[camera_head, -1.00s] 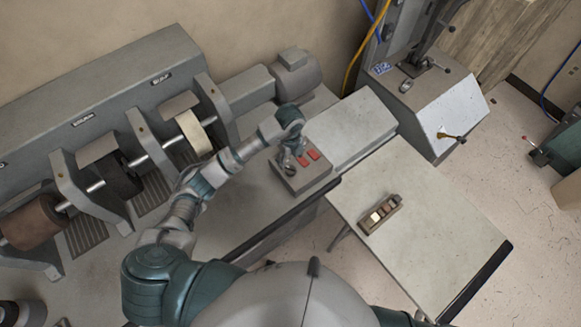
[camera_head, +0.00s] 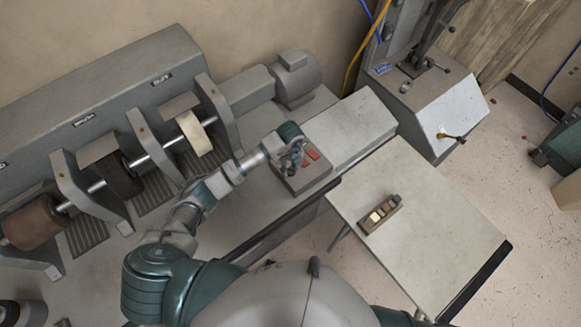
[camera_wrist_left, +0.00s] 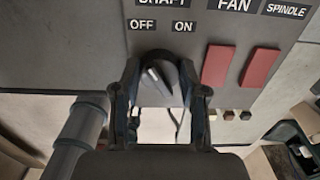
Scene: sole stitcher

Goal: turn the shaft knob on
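The dark round shaft knob (camera_wrist_left: 157,74) sits on the grey control panel (camera_wrist_left: 70,50) under the SHAFT label, with OFF at left and ON at right. A pale line on the knob slants to the upper left, towards OFF. My left gripper (camera_wrist_left: 158,66) has its two fingers apart, one on each side of the knob; I cannot tell if they touch it. In the head view my left gripper (camera_head: 291,163) is over the left part of the control box (camera_head: 308,181) and hides the knob. My right gripper is not in view.
Two red switches (camera_wrist_left: 217,65) (camera_wrist_left: 262,67) sit right of the knob under FAN and SPINDLE. The machine with rollers (camera_head: 196,133) and its motor (camera_head: 296,77) stands behind.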

